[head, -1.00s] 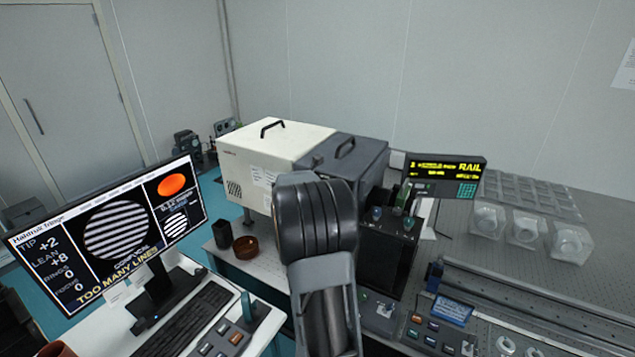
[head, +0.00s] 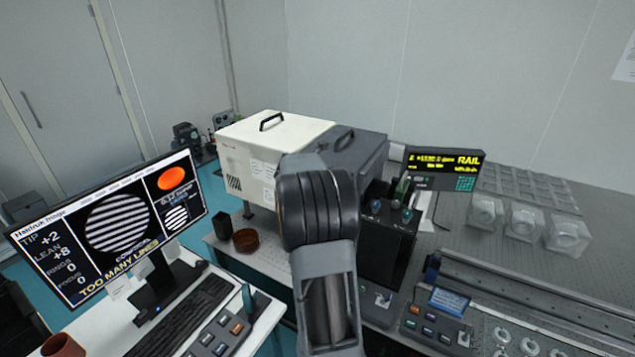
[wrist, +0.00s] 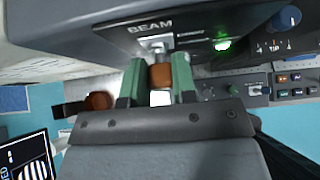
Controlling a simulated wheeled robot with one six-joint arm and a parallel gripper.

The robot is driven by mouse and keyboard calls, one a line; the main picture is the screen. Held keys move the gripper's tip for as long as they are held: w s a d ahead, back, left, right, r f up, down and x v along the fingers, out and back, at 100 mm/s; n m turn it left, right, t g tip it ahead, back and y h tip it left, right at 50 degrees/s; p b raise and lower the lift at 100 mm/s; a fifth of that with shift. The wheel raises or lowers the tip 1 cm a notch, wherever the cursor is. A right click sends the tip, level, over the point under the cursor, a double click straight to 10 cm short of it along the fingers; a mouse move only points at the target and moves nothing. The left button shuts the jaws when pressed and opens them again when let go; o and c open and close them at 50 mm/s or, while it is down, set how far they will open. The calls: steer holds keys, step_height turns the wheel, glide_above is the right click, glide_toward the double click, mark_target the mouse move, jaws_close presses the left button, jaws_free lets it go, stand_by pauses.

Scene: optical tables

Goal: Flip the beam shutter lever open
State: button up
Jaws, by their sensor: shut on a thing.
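The beam shutter lever (wrist: 161,76), with an orange-brown knob, shows in the wrist view below a "BEAM" label on a dark panel (wrist: 105,40). A bright metal mount is at its base. My gripper (wrist: 157,68) has green fingers, one on each side of the knob, and is shut on it. A green lamp (wrist: 222,44) glows to the right of the label. In the head view my arm covers the lever and the gripper.
A cream and grey box (head: 270,150) stands behind my arm. The monitor (head: 110,225) at left reads "TOO MANY LINES". The rail display (head: 445,170) and clear cases (head: 525,220) are at right.

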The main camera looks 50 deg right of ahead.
steer(key=o, duration=0.9)
steer(key=b+v, duration=0.2)
steer(key=v, duration=1.2)
steer(key=shift+w, duration=0.1)
steer(key=s+a+f+m+y, duration=0.3)
steer(key=s+a+f+m, duration=0.1)
steer(key=a+m, duration=0.3)
steer(key=s+a+f+m+t+y+b, duration=0.1)
steer(key=s+a+f+m+y, duration=0.2)
steer(key=a+m, duration=0.4)
steer(key=s+a+f+m+t+y+b, duration=0.1)
steer(key=s+a+f+m+y, duration=0.3)
steer(key=a, duration=1.1)
steer(key=shift+s+f+m, duration=0.25)
steer(key=shift+s+m, duration=0.55)
steer(key=shift+s, duration=0.1)
steer(key=shift+s+f+m, duration=0.25)
steer(key=shift+s+m, duration=0.55)
steer(key=shift+s, duration=0.05)
